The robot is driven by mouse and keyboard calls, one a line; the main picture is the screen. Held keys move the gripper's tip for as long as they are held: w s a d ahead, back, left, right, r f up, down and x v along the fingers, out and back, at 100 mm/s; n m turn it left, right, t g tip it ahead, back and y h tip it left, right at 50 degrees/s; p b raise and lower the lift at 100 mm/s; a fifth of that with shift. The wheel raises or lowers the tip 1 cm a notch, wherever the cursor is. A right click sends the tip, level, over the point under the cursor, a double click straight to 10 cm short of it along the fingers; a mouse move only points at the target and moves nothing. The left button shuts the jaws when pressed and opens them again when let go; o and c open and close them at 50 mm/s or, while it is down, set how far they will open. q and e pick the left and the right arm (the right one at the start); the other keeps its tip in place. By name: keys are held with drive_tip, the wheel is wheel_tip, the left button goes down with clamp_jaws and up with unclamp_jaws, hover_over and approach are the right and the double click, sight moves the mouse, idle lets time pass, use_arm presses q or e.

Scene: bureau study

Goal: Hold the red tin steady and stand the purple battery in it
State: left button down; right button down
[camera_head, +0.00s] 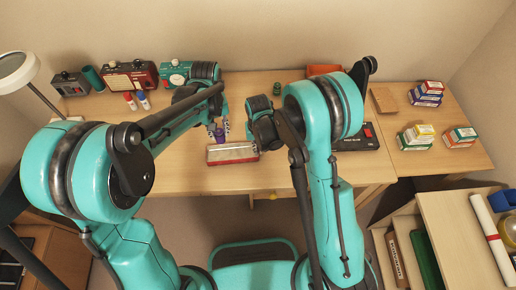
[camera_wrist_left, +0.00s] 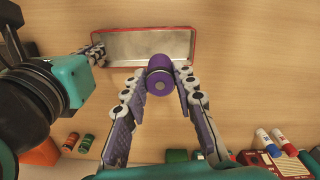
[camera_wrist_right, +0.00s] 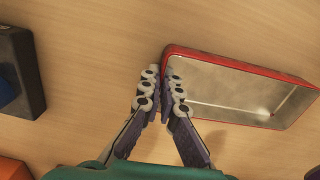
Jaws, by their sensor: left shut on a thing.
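The red tin (camera_head: 232,153) is an open, shallow rectangular box with a pale metal inside, lying near the table's front edge. It also shows in the left wrist view (camera_wrist_left: 150,62) and the right wrist view (camera_wrist_right: 240,90). My left gripper (camera_wrist_left: 161,76) is shut on the purple battery (camera_wrist_left: 160,84), at the tin's near wall in that view; the battery's height above the tin is hard to judge. The purple battery shows in the head view (camera_head: 219,134). My right gripper (camera_wrist_right: 163,78) has its fingertips close together, one on each side of the tin's end wall.
Red and blue marker-like sticks (camera_head: 129,101), a red box device (camera_head: 130,75) and a teal device (camera_head: 176,72) stand back left. Small stacked boxes (camera_head: 417,136) are at right.

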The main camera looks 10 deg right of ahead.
use_arm(q)
hover_over(225, 156)
drive_tip(key=shift+f, duration=5.35)
drive_tip(key=c, duration=1.1)
unclamp_jaws()
drive_tip(key=shift+f, duration=0.15)
drive_tip(key=shift+c, duration=0.2)
wheel_tip(225, 156, up, 12)
drive_tip(key=shift+r, duration=0.1)
use_arm(e)
drive_tip(key=c, duration=2.2)
unclamp_jaws()
drive_tip(key=o, duration=0.6)
drive_tip(key=shift+c, duration=0.2)
